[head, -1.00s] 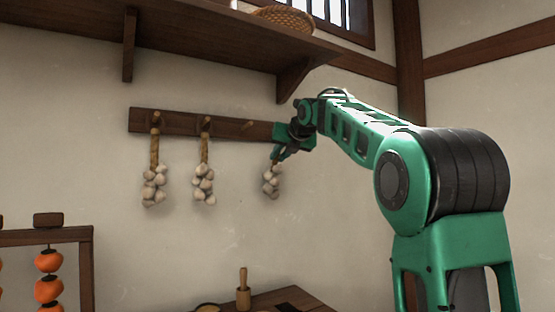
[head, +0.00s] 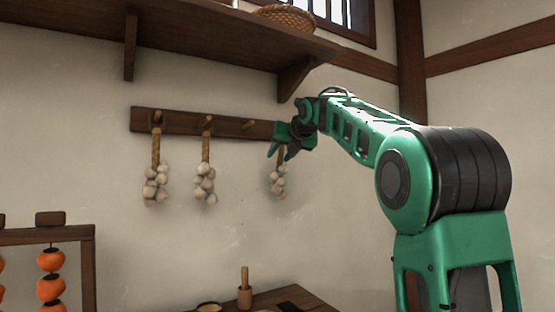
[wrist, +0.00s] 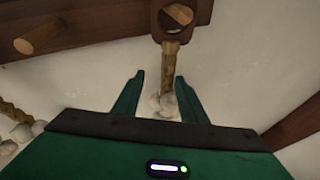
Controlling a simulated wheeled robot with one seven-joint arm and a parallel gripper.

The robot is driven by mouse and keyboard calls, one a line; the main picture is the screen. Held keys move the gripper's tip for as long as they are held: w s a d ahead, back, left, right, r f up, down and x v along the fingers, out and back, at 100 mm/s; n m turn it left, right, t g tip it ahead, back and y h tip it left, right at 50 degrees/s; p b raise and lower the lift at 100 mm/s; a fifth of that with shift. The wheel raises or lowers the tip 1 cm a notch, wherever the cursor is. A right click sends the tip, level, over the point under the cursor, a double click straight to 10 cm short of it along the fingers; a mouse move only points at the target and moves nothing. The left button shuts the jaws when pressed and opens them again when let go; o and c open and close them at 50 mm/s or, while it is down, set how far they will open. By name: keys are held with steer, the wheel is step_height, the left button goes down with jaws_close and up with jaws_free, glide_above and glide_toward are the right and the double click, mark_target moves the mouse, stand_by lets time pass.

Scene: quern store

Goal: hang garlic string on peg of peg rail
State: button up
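The garlic string (head: 278,183) hangs straight down near the right end of the peg rail (head: 178,122), below my gripper (head: 281,152). In the wrist view, the dark loop at the top of the garlic string (wrist: 171,50) is around a round peg (wrist: 179,14). My gripper (wrist: 157,95) is open, its two fingers spread apart on either side of the string's line. The pale bulbs show beyond and between the fingertips. In the head view my gripper hides the loop and that peg.
Two other garlic strings (head: 156,178) (head: 205,178) hang on pegs to the left. An empty peg (head: 249,125) lies between them and my gripper. A shelf (head: 190,40) with a bracket (head: 297,78) is above. The wall below is clear.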

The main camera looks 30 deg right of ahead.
steer(key=v, duration=1.1)
steer(key=s+d+f+m+g, duration=0.1)
steer(key=s+f+m+g, duration=0.1)
steer(key=s+f+m, duration=0.6)
steer(key=s+d+f+m+g, duration=0.1)
steer(key=s+f+m+g, duration=0.3)
steer(key=f, duration=0.8)
steer(key=s+f+m+g, duration=0.1)
steer(key=s+f+m, duration=0.2)
steer(key=f+m, duration=0.65)
steer(key=s+a+f+m+g+y, duration=0.1)
steer(key=s+a+f+m+g, duration=0.2)
steer(key=s+f+m, duration=0.5)
steer(key=s+a+f+m+g+y, duration=0.1)
steer(key=s+a+f+m+g, duration=0.2)
steer(key=s+f+m, duration=0.5)
steer(key=s+f, duration=0.8)
steer(key=s, duration=0.1)
steer(key=shift+f+m+g, duration=0.3)
steer(key=shift+f+m, duration=0.05)
steer(key=shift+f, duration=0.05)
steer(key=shift+w+f, duration=0.25)
steer(key=shift+w, duration=0.4)
